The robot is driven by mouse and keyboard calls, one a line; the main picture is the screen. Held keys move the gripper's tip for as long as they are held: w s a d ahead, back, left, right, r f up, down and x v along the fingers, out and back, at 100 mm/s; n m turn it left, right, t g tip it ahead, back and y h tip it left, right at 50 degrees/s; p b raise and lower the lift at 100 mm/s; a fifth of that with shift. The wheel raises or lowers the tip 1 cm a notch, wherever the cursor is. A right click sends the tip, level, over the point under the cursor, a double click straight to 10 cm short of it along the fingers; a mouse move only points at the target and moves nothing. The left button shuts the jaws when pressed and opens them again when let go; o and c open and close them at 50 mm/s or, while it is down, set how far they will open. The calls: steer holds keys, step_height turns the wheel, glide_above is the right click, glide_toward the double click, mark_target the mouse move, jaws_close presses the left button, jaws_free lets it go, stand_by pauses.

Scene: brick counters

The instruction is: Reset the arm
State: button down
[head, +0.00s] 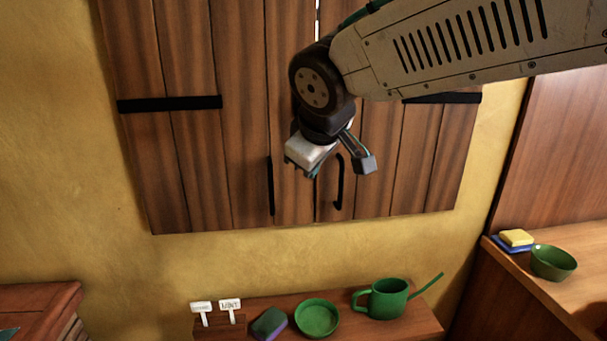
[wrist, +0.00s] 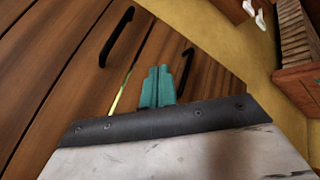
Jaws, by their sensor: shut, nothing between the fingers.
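My gripper (head: 313,175) hangs at the end of my raised arm, in front of the wooden shutter doors (head: 240,130) in the head view. In the wrist view the teal fingers (wrist: 158,86) are together with nothing between them. The gripper is near the two black door handles in the picture, and I cannot tell whether it touches either one. The wrist view shows the handles (wrist: 117,37) on either side of the fingers.
Below, a wooden shelf (head: 370,332) holds a green watering can (head: 387,298), a green bowl (head: 317,318), a sponge (head: 269,323) and white labels (head: 230,304). At right, a counter (head: 560,292) holds another green bowl (head: 553,262) and a yellow sponge (head: 516,237). Yellow wall shows between.

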steer(key=s+d+f+m+g, duration=0.3)
steer(key=s+d+f+m, duration=0.2)
steer(key=s+d, duration=0.7)
steer(key=s+d+f+m+g+h, duration=0.1)
steer(key=s+d+f+m+g, duration=0.2)
steer(key=s+d, duration=0.9)
steer(key=shift+s+f+m, duration=0.65)
steer(key=shift+f+m, duration=0.3)
steer(key=shift+m, duration=0.35)
steer(key=shift+d, duration=0.15)
